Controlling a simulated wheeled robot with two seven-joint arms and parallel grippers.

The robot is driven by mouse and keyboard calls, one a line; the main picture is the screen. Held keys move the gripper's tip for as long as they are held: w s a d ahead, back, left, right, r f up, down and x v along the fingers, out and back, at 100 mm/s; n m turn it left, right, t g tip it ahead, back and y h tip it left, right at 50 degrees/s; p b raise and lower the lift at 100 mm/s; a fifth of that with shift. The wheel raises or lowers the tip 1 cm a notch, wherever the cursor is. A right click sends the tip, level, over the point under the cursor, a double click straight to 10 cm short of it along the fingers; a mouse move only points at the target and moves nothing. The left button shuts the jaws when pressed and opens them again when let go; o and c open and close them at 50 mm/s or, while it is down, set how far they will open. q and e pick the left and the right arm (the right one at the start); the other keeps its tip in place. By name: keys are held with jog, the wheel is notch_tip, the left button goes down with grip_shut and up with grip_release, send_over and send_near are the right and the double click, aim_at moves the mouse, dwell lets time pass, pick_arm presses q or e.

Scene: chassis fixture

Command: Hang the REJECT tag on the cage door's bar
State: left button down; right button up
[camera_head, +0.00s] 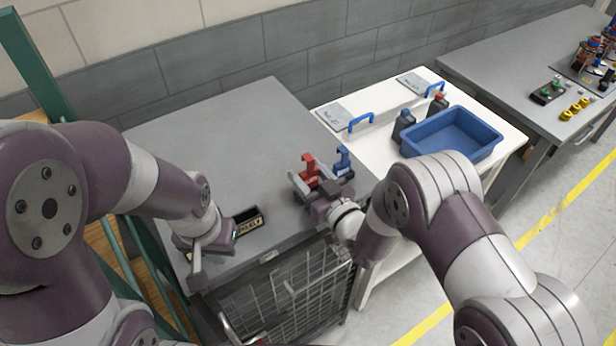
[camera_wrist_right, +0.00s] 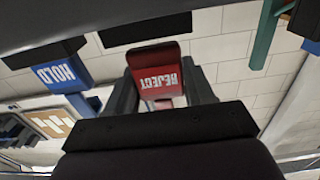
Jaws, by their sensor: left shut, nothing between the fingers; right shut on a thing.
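The red REJECT tag (camera_head: 308,168) stands up over the grey bench near its right edge. In the right wrist view the tag (camera_wrist_right: 158,75) sits between the two fingers, its white lettering upside down. My right gripper (camera_head: 312,184) is shut on it. The blue HOLD tag (camera_head: 343,160) is just right of it; it also shows at the left of the right wrist view (camera_wrist_right: 62,73). The cage door (camera_head: 295,290) is a dark wire grid below the bench front; my right arm is close to its upper right. My left gripper (camera_head: 196,274) is shut and empty at the bench's front left.
A dark lettered block (camera_head: 248,221) lies on the grey bench (camera_head: 215,125) beside my left gripper. A white table (camera_head: 385,162) to the right carries a blue bin (camera_head: 450,135), dark bottles (camera_head: 403,123) and blue-handled plates. The bench's back left is clear.

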pick_arm(q)
jog(key=shift+r, duration=0.4)
pick_arm(e)
jog(key=shift+r, duration=0.55)
pick_arm(q)
jog(key=shift+r+p, duration=0.65)
jog(key=shift+p, duration=0.25)
pick_arm(e)
jog(key=v, duration=0.8)
jog(key=shift+f, duration=0.1)
